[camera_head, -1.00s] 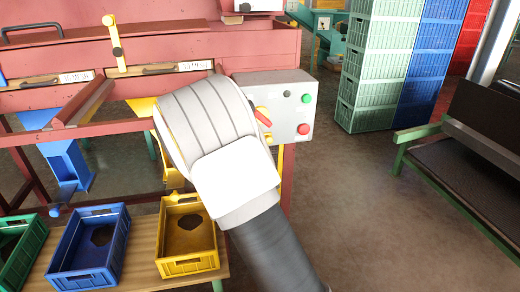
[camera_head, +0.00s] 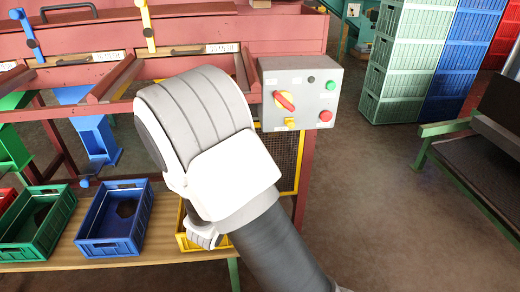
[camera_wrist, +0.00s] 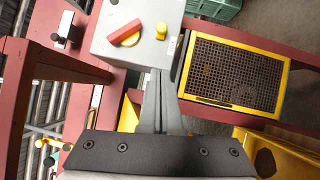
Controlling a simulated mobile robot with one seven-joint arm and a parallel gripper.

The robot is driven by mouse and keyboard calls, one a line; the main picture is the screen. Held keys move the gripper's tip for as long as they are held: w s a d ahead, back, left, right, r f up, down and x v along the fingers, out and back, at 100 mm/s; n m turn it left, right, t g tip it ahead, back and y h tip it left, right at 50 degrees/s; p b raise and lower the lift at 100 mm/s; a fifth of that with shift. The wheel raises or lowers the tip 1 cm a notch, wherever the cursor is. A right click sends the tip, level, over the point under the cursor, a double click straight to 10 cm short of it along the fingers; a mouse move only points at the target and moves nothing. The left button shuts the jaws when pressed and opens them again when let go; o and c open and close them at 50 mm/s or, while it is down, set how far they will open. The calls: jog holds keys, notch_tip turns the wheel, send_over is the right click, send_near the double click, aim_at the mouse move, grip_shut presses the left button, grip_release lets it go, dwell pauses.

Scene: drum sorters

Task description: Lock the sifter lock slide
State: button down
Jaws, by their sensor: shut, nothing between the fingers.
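My gripper (camera_wrist: 160,80) shows in the wrist view with its grey fingers together and empty. Its tips point at the lower edge of the grey control box (camera_wrist: 113,40); I cannot tell whether they touch it. In the head view my arm hides the gripper. The box (camera_head: 300,73) carries a red rotary switch on yellow (camera_head: 285,101) and a small yellow knob (camera_head: 290,123) below it. The yellow knob also shows in the wrist view (camera_wrist: 161,29), just above the fingertips. I cannot tell for certain which part is the sifter lock slide.
A yellow-framed mesh panel (camera_wrist: 233,72) lies right of the fingers in the wrist view. Green (camera_head: 37,224) and blue crates (camera_head: 112,218) stand on the bench. A red beam (camera_wrist: 75,68) is at left in the wrist view. Open floor (camera_head: 370,200) lies at right.

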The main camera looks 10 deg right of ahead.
jog(key=shift+s, duration=0.1)
dwell(0.3)
jog(key=s+d+r+m+g+h, duration=0.45)
jog(key=s+d+m+g, duration=0.35)
jog(key=d, duration=0.5)
jog(key=s+d+m+g+y, duration=0.3)
jog(key=s+g+y, duration=0.45)
jog(key=s, duration=0.75)
jog(key=s+a+r+m+t+y, duration=0.2)
jog(key=s+a+r+t+y, duration=0.3)
jog(key=a+y, duration=0.35)
notch_tip(320, 180, up, 22)
jog(key=h+p, duration=0.1)
jog(key=p, duration=2)
jog(key=shift+w+a+p, duration=0.2)
jog(key=shift+w+p, duration=0.1)
jog(key=shift+p, duration=0.1)
